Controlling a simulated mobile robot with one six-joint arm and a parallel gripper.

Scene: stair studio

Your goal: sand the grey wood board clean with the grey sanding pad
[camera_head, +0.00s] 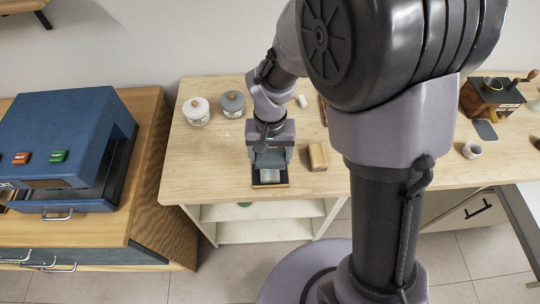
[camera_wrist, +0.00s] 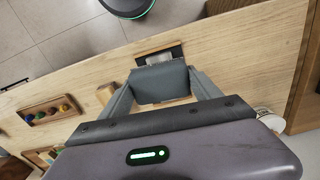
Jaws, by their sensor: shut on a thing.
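My gripper (camera_head: 270,152) is near the front edge of the wooden table and is shut on the grey sanding pad. The grey pad (camera_wrist: 160,84) fills the space between the two fingers in the wrist view. Just beyond it lies a small dark-rimmed piece with a pale grey middle (camera_wrist: 158,57), which seems to be the grey wood board. It also shows in the head view (camera_head: 270,179), just below the gripper at the table's front edge. The pad and gripper hide part of it. I cannot tell whether the pad touches it.
A light wood block (camera_head: 318,156) lies right of the gripper. A white jar (camera_head: 196,111) and a grey jar (camera_head: 232,104) stand at the back left. A blue press (camera_head: 65,140) stands on the left cabinet. A tray of coloured pieces (camera_wrist: 52,111) shows in the wrist view.

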